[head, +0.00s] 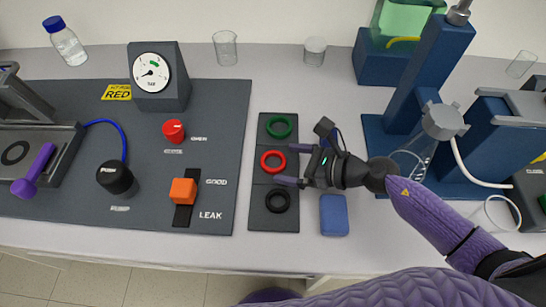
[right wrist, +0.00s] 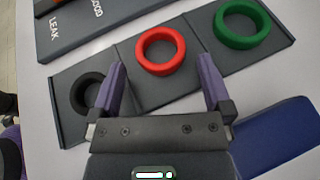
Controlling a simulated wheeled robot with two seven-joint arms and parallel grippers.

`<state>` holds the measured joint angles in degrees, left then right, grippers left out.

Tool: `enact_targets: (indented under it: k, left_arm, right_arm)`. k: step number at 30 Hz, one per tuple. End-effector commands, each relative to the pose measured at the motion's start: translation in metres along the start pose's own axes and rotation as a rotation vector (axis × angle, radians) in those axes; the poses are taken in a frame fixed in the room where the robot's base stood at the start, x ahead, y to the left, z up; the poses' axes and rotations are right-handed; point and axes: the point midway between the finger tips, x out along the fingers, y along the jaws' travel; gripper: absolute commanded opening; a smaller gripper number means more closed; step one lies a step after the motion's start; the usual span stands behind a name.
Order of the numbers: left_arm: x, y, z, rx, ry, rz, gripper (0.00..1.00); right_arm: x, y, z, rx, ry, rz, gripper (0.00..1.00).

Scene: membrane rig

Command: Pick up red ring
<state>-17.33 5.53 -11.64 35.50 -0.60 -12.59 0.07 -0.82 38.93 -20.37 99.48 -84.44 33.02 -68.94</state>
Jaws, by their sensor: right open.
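The red ring (head: 263,161) lies in the middle section of a dark tray (head: 258,226), between a green ring (head: 270,132) and a black ring (head: 287,201). My right gripper (head: 286,165) is open and empty, its two fingertips over the tray's right edge, just to the right of the red ring. In the right wrist view the red ring (right wrist: 160,68) shows ahead of and between the open fingers (right wrist: 160,82). The green ring (right wrist: 242,42) is to the right and the black ring (right wrist: 84,101) is partly hidden behind a finger. My left gripper is not seen.
A blue pad (head: 334,216) lies close below my right gripper. A dark panel (head: 60,216) with a gauge (head: 152,72), a red knob (head: 173,129) and an orange block (head: 183,191) is left of the tray. A blue stand with a glass flask (head: 441,122) is at right.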

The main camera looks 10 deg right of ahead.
Motion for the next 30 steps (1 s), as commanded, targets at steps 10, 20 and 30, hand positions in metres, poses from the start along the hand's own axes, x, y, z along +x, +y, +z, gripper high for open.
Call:
enact_targets:
  k: [10,20,30]
  left_arm:
    - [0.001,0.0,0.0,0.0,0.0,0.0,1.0]
    - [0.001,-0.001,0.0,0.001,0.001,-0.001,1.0]
    - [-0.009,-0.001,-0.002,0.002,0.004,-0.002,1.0]
  right_arm:
    - [0.021,0.0,0.0,0.001,0.001,0.0,1.0]
    - [0.02,0.0,0.0,0.001,0.0,-0.001,0.32]
    - [0.014,-0.001,0.015,-0.004,0.0,-0.001,0.22]
